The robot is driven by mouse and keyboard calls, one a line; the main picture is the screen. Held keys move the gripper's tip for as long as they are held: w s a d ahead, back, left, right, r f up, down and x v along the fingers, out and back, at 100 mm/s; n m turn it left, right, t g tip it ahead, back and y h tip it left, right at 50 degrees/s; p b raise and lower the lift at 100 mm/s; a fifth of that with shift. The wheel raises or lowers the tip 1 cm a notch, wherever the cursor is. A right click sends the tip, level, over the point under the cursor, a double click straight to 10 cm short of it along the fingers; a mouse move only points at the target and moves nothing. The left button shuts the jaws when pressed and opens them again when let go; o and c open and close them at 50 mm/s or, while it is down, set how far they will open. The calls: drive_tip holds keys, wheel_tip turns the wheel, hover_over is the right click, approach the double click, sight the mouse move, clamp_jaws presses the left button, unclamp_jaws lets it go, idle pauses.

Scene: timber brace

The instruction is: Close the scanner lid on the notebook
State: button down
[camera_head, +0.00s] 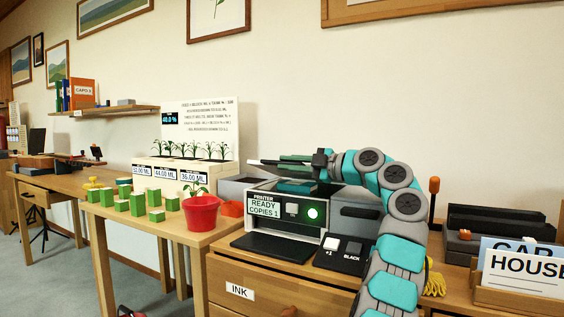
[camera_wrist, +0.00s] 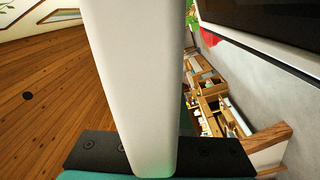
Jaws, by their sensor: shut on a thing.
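The printer (camera_head: 262,207) with its scanner top stands on the wooden cabinet in the head view. A teal notebook (camera_head: 297,187) lies on the scanner bed, partly hidden by my arm. A thin, pale-edged dark slab (camera_head: 268,162), which looks like the scanner lid, shows almost edge-on above the notebook, apart from it. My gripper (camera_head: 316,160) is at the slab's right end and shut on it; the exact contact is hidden. In the wrist view, a broad white bar (camera_wrist: 148,80) runs down the middle, close to the camera. Whether it is part of the lid I cannot tell.
A red pot (camera_head: 201,213) and several green blocks (camera_head: 139,203) stand on the table to the left. A planter (camera_head: 180,178) with seedlings is behind them. A black button box (camera_head: 342,252) is in front of the printer. A card holder (camera_head: 518,298) stands at right.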

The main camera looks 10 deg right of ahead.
drive_tip(key=shift+s+a+f+n, duration=0.1)
drive_tip(key=shift+f+n, duration=0.2)
drive_tip(key=shift+f, duration=0.4)
drive_tip(key=c, duration=0.9)
unclamp_jaws()
drive_tip(key=shift+r+p, duration=0.45)
drive_tip(key=shift+r, duration=1.3)
drive_tip(key=s+b, duration=0.1)
drive_tip(key=s, duration=0.4)
drive_tip(key=s+a+r+b, duration=0.1)
drive_tip(key=s+b, duration=0.1)
drive_tip(key=s, duration=0.3)
drive_tip(key=s+b, duration=0.1)
drive_tip(key=s, duration=0.5)
drive_tip(key=shift+a+r+b, duration=0.2)
drive_tip(key=shift+r+b, duration=0.05)
drive_tip(key=shift+b, duration=0.05)
